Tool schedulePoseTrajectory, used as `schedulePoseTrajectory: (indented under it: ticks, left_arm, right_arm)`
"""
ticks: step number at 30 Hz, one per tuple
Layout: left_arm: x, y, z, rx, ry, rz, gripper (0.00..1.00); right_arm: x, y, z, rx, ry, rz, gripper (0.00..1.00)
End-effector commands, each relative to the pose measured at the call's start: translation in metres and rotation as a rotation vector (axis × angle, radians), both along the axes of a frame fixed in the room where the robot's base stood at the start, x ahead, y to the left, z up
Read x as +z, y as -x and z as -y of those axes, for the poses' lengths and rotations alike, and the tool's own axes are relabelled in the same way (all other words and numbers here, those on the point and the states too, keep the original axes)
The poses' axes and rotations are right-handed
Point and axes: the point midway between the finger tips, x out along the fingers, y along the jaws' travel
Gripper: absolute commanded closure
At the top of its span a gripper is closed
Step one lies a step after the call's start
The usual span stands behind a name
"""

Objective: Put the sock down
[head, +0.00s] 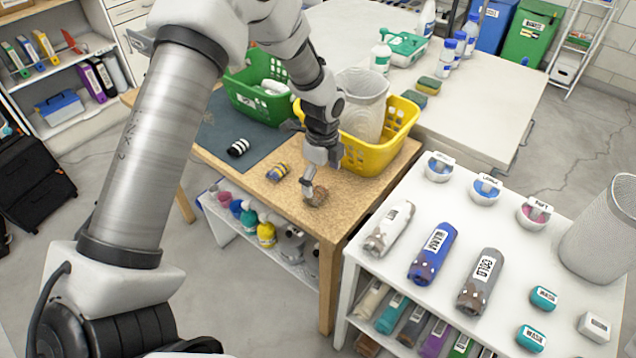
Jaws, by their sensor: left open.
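A brown rolled sock (318,194) lies on the wooden table (290,215) near its front right corner. My left gripper (309,187) points down at the brown sock, with its fingertips at the sock's left side. It is open; I cannot tell whether a finger still touches the sock. A black and white striped sock (238,148) lies on the dark mat (215,130). My right gripper is not in view.
A green basket (243,98) is at the back left. Bare wood lies around the socks.

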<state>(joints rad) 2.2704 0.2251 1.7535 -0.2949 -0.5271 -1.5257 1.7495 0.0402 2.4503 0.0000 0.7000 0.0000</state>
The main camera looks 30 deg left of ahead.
Motion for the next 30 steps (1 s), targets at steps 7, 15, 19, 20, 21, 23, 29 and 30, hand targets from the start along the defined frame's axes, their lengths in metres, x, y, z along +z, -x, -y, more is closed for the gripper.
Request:
schedulePoseTrajectory:
  ticks: [7,15,19,20,21,23,29,30]
  left_arm:
    - [-0.038,0.001,-0.001,0.003,0.001,-0.002,0.00]
    - [-0.061,0.000,-0.001,0.004,0.001,0.005,0.00]
    - [-0.061,0.000,-0.001,0.004,0.001,0.004,0.18]
    - [-0.061,0.000,-0.001,0.004,0.001,0.004,0.28]
    - [-0.061,0.000,-0.001,0.004,0.001,0.004,0.43]
    - [-0.060,0.000,-0.001,0.004,0.001,0.004,0.51]
    - [-0.061,0.000,-0.001,0.004,0.002,0.004,0.56]
    - [-0.061,0.000,-0.001,0.004,0.002,0.004,0.56]
  right_arm:
    - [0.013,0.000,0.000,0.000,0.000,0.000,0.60]
    - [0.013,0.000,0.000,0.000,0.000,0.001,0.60]
    - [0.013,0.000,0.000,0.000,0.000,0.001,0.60]
    - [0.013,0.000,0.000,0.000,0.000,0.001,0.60]
    - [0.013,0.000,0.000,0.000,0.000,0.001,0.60]
    - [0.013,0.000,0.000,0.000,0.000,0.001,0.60]
    - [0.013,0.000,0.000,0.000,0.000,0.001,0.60]
    - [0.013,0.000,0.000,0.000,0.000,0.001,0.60]
